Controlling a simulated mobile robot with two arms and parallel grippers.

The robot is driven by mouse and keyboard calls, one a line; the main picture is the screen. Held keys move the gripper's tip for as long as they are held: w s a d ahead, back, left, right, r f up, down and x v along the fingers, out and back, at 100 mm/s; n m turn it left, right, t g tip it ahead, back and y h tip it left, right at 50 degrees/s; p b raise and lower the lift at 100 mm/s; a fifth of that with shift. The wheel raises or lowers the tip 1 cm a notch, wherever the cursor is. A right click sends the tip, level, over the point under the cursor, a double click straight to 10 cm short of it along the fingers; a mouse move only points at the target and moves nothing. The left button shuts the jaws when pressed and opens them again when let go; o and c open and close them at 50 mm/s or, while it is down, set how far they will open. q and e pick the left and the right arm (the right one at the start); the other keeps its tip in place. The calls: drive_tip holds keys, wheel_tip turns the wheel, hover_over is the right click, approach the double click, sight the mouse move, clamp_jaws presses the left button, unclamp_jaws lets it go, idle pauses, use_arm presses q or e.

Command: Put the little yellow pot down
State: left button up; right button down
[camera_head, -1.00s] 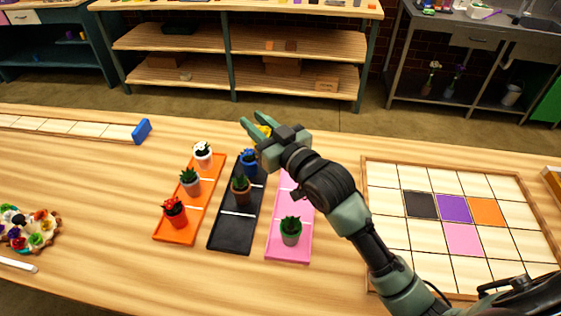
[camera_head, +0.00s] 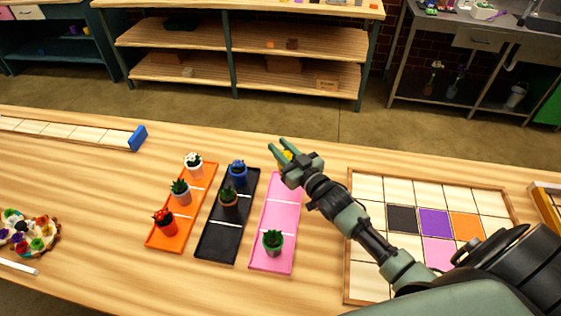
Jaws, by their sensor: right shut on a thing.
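The little yellow pot (camera_head: 287,156) is mostly hidden behind my right gripper; only a small yellow patch shows. My right gripper (camera_head: 278,147) is shut on it, just past the far end of the pink tray (camera_head: 283,188) in the picture. I cannot tell how high the pot is above the tray or table. The pink tray has a green pot (camera_head: 272,243) with a plant at its near end. The tray's middle is bare. My left gripper is not in view.
The black tray (camera_head: 222,228) holds a blue pot (camera_head: 238,172) and a brown pot (camera_head: 229,201). The orange tray (camera_head: 186,223) holds several potted plants. A tiled board (camera_head: 374,186) lies to the right. A paint palette (camera_head: 24,238) lies far left.

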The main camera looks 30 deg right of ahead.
wheel_tip(320, 180, down, 6)
drive_tip(key=shift+f, duration=0.2)
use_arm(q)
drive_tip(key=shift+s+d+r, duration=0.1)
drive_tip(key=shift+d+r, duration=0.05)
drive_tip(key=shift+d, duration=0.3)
use_arm(e)
drive_tip(key=shift+f, duration=0.15)
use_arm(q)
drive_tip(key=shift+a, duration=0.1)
use_arm(e)
drive_tip(key=c, duration=1.2)
unclamp_jaws()
drive_tip(key=shift+o, duration=0.2)
